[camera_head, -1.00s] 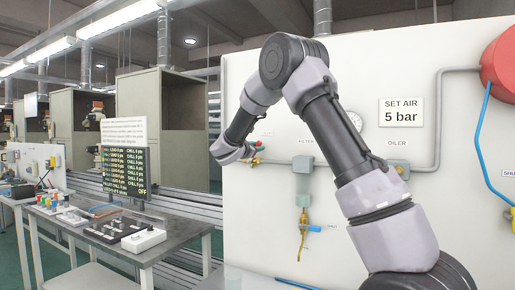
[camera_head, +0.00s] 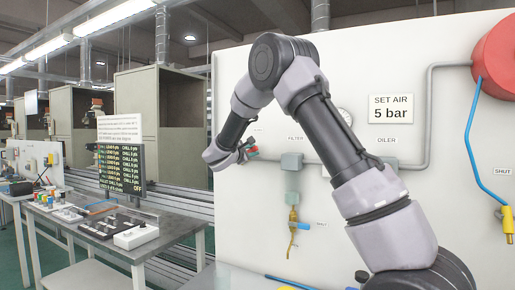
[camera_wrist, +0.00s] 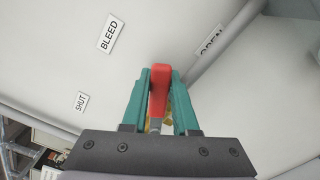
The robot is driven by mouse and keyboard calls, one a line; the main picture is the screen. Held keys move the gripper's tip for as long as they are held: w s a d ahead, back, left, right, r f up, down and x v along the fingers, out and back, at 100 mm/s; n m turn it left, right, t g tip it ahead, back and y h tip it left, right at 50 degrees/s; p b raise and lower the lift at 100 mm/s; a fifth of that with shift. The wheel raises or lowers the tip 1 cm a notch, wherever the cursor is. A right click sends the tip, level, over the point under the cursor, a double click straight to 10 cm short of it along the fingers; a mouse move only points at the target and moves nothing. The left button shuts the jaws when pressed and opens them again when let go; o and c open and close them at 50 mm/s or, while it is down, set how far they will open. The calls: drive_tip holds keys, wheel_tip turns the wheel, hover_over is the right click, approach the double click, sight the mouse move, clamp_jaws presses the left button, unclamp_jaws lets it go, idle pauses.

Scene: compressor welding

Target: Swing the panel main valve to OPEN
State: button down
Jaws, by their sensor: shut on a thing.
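The panel main valve's red lever (camera_wrist: 159,88) stands between my gripper's green fingers (camera_wrist: 160,100) in the wrist view. My gripper is shut on it. A bit of brass valve body (camera_wrist: 168,122) shows behind the fingers; the rest is hidden. The OPEN label (camera_wrist: 211,41) is at the upper right, partly covered by a grey pipe. The SHUT label (camera_wrist: 81,102) is at the left. In the head view my gripper (camera_head: 248,150) is at the panel's left part, with a bit of the red lever (camera_head: 253,152) showing at it.
The white panel (camera_head: 440,220) carries a filter (camera_head: 292,162), a grey pipe (camera_head: 429,110), a red reel (camera_head: 496,58) with a blue hose, and a SET AIR 5 bar sign (camera_head: 390,109). A BLEED label (camera_wrist: 111,33) is near the lever. A workbench (camera_head: 180,228) stands at the left.

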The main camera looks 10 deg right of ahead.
drive_tip(key=f+m, duration=0.1)
drive_tip(key=m, duration=0.1)
drive_tip(key=shift+s+d+f+m, duration=0.2)
drive_tip(key=shift+d+f+m, duration=0.1)
drive_tip(key=shift+f, duration=0.1)
drive_tip(key=shift+s+d+f+m, duration=0.15)
drive_tip(key=shift+f+m, duration=0.85)
drive_tip(key=shift+m, duration=0.5)
drive_tip(key=c, duration=0.7)
unclamp_jaws()
drive_tip(key=shift+s+a, duration=0.3)
drive_tip(key=shift+a, duration=0.1)
drive_tip(key=v, duration=0.9)
drive_tip(key=shift+s+a, duration=0.2)
drive_tip(key=shift+s, duration=0.15)
